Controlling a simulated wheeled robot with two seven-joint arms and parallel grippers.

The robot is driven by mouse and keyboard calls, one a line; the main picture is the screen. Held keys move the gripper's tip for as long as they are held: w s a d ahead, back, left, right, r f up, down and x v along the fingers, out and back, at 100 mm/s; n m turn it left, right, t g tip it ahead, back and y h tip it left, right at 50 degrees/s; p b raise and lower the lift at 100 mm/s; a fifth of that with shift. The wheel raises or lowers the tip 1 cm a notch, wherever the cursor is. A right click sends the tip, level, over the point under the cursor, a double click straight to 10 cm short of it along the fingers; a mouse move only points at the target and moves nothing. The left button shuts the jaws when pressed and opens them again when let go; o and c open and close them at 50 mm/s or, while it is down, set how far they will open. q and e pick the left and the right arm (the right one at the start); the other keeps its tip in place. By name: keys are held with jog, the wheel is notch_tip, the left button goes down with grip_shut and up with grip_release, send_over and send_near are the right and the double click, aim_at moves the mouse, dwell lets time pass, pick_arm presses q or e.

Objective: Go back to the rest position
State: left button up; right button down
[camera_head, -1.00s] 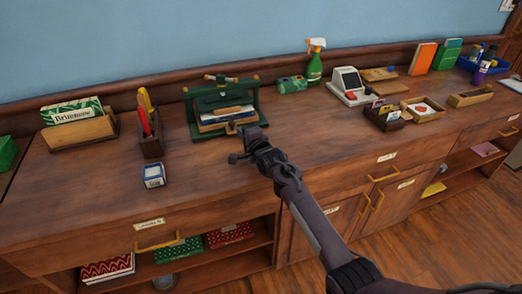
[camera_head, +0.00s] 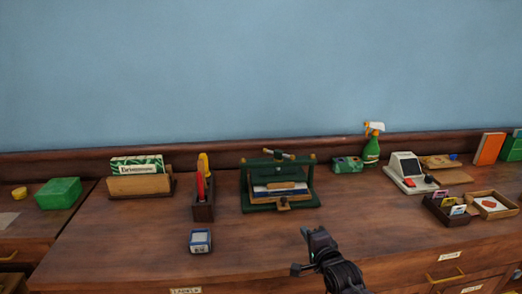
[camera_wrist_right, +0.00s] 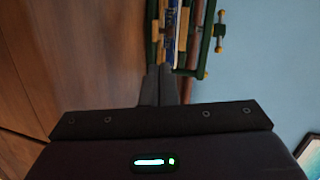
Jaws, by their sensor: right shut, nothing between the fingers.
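My right gripper (camera_head: 308,250) is over the front part of the wooden counter (camera_head: 130,245), in front and to the right of the green book press (camera_head: 281,207). Its fingers are shut with nothing between them; the right wrist view shows the two fingers (camera_wrist_right: 162,85) together, pointing toward the press (camera_wrist_right: 190,45). The press holds a few flat books (camera_head: 281,189) under its top bar. My left gripper is not in view.
A small blue-and-white box (camera_head: 200,240) lies left of my gripper. Behind stand a wooden pen holder (camera_head: 203,208), a letter rack (camera_head: 140,186), a green spray bottle (camera_head: 371,152) and a white cash register (camera_head: 408,174). A card box (camera_head: 449,212) is to the right.

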jog(key=s+d+f+n+g+h, duration=0.1)
jog(key=s+f+n+g, duration=0.4)
jog(key=s, duration=1.2)
jog(key=s+f+n+g+h, duration=0.15)
jog(key=s+n+g, duration=0.55)
jog(key=s+n, duration=0.75)
jog(key=s+f+m+g, duration=0.1)
jog(key=s+f, duration=0.2)
jog(key=f, duration=1.2)
jog(key=s+f+m, duration=0.2)
jog(key=f, duration=1.2)
jog(key=s+d+f, duration=0.2)
jog(key=s+f, duration=0.6)
jog(key=s, duration=0.1)
jog(key=s+d+f+g, duration=0.1)
jog(key=s+d+f, duration=0.1)
jog(key=s+f, duration=0.7)
jog(key=shift+s+n+p, duration=0.35)
jog(key=shift+s+p, duration=0.1)
jog(key=shift+s, duration=0.15)
jog(key=shift+h, duration=0.25)
